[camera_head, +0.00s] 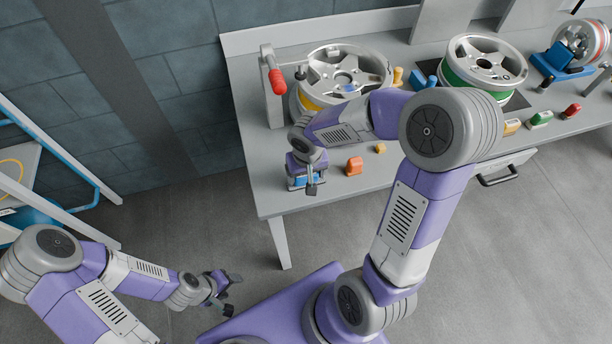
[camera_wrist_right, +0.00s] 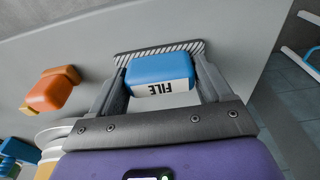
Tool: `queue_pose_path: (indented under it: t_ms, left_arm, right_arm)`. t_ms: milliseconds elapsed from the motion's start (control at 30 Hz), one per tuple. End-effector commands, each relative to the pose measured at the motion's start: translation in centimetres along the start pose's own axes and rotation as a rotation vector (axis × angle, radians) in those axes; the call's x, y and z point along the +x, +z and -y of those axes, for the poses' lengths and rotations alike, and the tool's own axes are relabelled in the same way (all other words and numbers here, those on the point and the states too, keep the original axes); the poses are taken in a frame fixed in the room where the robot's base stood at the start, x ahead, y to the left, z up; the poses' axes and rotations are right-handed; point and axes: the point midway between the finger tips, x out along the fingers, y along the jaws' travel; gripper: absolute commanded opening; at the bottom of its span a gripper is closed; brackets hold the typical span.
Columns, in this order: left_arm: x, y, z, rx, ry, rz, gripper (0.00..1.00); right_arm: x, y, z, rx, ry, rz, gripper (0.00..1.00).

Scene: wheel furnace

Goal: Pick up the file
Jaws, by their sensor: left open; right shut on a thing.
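The file (camera_wrist_right: 160,72) has a blue body with a white label reading FILE and a striped grey strip along its far side. My right gripper (camera_wrist_right: 162,88) is shut on the file, with one finger on each side of it. In the head view the blue of the file (camera_head: 295,182) shows beside my right gripper (camera_head: 308,184) at the table's front left corner. I cannot tell whether the file touches the table. My left gripper (camera_head: 231,293) is open and empty, low over the floor left of my base.
The grey table (camera_head: 285,202) holds a wheel with a yellow rim (camera_head: 347,72), a green-rimmed wheel (camera_head: 482,62) and a red-handled lever (camera_head: 276,80). An orange block (camera_head: 354,166) lies just right of the file. A blue-white rack (camera_head: 60,150) stands at left.

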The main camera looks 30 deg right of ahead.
Motion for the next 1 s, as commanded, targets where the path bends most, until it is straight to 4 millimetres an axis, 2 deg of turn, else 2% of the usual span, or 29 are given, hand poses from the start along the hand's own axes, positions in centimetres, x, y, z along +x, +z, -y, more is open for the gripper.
queue_pose_path:
  t_ms: [167, 400, 600, 733, 967, 1000]
  left_arm:
    - [-0.6, 0.0, -0.2, 0.0, 0.0, 0.0, 0.59]
    - [-2.4, 0.1, -0.9, 0.0, 0.0, 0.0, 0.59]
    - [-3.3, 0.1, -1.2, 0.0, 0.0, 0.0, 0.59]
    - [-3.4, 0.1, -1.3, 0.0, 0.0, 0.0, 0.59]
    - [-3.4, 0.1, -1.2, 0.0, 0.0, 0.0, 0.59]
    - [-3.4, 0.1, -1.2, 0.0, 0.0, 0.0, 0.59]
  right_arm:
    - [-1.5, -0.3, 0.0, 0.001, -0.001, -0.005, 0.39]
    - [-6.4, -0.9, 0.0, 0.0, -0.001, -0.007, 0.39]
    - [-9.3, -1.2, 0.0, 0.0, -0.001, -0.004, 0.39]
    - [-10.0, -1.2, 0.0, 0.0, 0.0, -0.002, 0.39]
    - [-10.0, -1.2, 0.0, 0.0, 0.0, -0.001, 0.39]
    - [-10.0, -1.2, 0.0, 0.0, 0.0, -0.001, 0.76]
